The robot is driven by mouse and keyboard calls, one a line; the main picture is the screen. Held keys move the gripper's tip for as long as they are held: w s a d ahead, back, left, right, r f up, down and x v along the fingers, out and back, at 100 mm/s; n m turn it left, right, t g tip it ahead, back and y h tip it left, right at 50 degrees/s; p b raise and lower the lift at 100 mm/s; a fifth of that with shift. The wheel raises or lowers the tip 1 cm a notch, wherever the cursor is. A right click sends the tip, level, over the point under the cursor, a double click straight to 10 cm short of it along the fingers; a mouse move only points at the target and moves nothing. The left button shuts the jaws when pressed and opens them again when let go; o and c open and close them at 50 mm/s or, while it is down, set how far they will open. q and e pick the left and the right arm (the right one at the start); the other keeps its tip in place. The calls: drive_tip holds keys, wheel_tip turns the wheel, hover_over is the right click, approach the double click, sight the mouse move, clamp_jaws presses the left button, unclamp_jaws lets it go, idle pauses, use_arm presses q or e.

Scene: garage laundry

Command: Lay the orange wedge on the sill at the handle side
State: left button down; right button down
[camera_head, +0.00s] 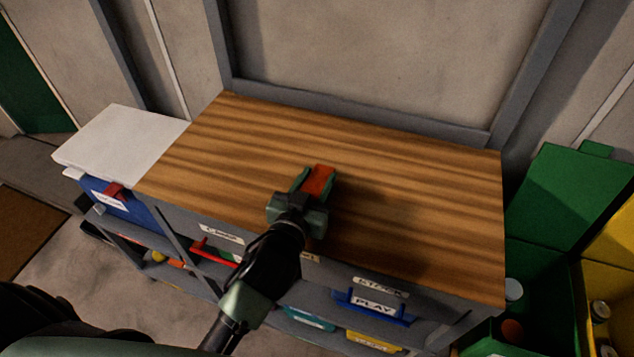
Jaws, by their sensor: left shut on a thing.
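The orange wedge (320,178) is between the fingers of my left gripper (316,183), which is shut on it. Gripper and wedge are over the middle of the wooden bench top (420,190). I cannot tell whether the wedge touches the wood or hangs above it. A grey frame (360,113) runs along the wall behind the bench, with a low bar just past the back edge. I cannot make out a handle on it, nor tell whether this bar is the sill. My right gripper is not in view.
A white lid or box top (120,140) adjoins the bench at the left. Shelves below hold labelled bins, one a blue bin (372,304). Green (565,200) and yellow (615,235) containers stand at the right. The wooden top is otherwise clear.

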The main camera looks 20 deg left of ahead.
use_arm(q)
drive_tip(key=shift+f, duration=0.25)
drive_tip(key=shift+f, duration=0.15)
drive_tip(key=c, duration=0.9)
unclamp_jaws()
drive_tip(key=shift+o, duration=0.2)
